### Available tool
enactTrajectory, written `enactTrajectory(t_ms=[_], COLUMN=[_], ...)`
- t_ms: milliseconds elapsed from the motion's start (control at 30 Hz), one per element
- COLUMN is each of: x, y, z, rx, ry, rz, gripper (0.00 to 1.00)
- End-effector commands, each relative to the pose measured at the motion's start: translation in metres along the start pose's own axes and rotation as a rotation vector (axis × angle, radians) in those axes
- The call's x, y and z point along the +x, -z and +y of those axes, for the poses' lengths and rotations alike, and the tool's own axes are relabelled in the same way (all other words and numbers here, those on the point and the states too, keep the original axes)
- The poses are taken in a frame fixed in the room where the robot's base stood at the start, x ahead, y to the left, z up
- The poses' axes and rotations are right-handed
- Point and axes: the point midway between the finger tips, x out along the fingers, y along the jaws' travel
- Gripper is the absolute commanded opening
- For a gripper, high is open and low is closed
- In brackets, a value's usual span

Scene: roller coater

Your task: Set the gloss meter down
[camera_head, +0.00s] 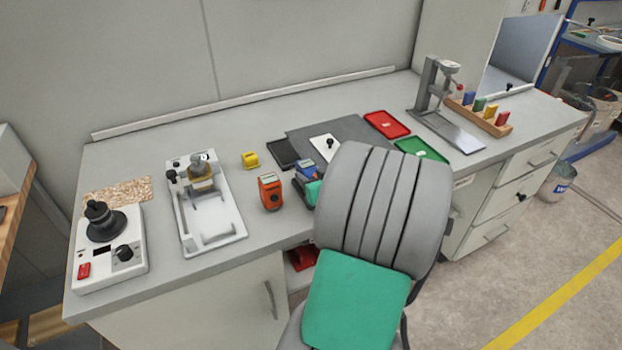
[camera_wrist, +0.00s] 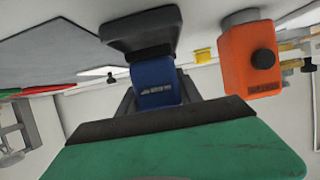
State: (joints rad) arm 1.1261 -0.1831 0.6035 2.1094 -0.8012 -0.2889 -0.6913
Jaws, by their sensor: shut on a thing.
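The blue gloss meter (camera_head: 306,168), with a dark base, is at the front of the bench, right of an orange device. It also shows in the wrist view (camera_wrist: 155,84), with its dark base toward the bench surface at the top of the picture. My gripper (camera_head: 303,182) is shut on the blue body; its dark fingers flank it in the wrist view (camera_wrist: 157,98). My grey and green arm hides part of the meter and the bench edge in the head view. I cannot tell whether the base touches the bench.
The orange device (camera_head: 270,191) stands close left of the meter. A dark grey mat (camera_head: 299,138) lies behind, with a white panel (camera_head: 322,142) on it. A black tray (camera_head: 282,153) and yellow block (camera_head: 250,160) are nearby. Red (camera_head: 387,124) and green (camera_head: 420,149) trays are right.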

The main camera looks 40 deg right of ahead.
Motion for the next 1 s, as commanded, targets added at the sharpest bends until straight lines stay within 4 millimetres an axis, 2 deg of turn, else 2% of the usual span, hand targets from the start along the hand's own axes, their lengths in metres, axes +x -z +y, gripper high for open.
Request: enactTrajectory(t_ms=[100,467,500,733,1000], x=[0.005,0.007,0.006,0.006,0.005], y=[-0.013,-0.019,-0.018,-0.018,-0.015], z=[0.0,0.001,0.0,0.0,0.0], rx=[0.003,0.0,0.001,0.001,0.001], ry=[0.0,-0.001,-0.001,-0.001,-0.001], rz=[0.001,0.003,0.001,0.0,0.0], gripper=[0.0,0.0,0.45,0.64,0.64])
